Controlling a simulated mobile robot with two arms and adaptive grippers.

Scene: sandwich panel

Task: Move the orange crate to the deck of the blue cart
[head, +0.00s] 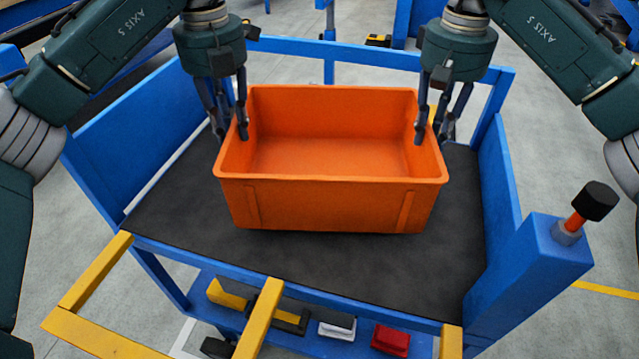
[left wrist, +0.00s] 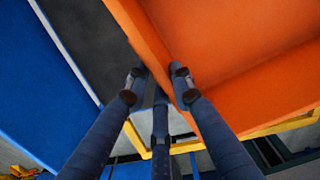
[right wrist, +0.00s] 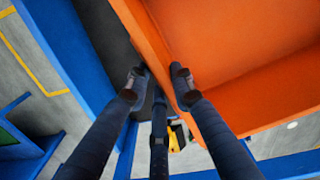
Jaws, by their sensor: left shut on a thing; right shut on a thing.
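The orange crate (head: 330,205) is empty and upright, over the dark deck (head: 180,205) of the blue cart (head: 500,190). I cannot tell whether its base touches the deck or hangs slightly above it. My left gripper (head: 230,135) is shut on the crate's left wall, with fingers on both sides of it. The wall also shows between the fingertips in the left wrist view (left wrist: 158,85). My right gripper (head: 432,138) is shut on the crate's right wall. The right wrist view shows that wall between the fingers (right wrist: 158,85).
Blue side panels (head: 135,145) and a back rail (head: 350,55) border the deck. A blue post with a black-knobbed lever (head: 595,200) stands at the front right. A yellow frame (head: 95,290) is in front. Below the deck, a lower shelf holds a red item (head: 390,340) and other small things.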

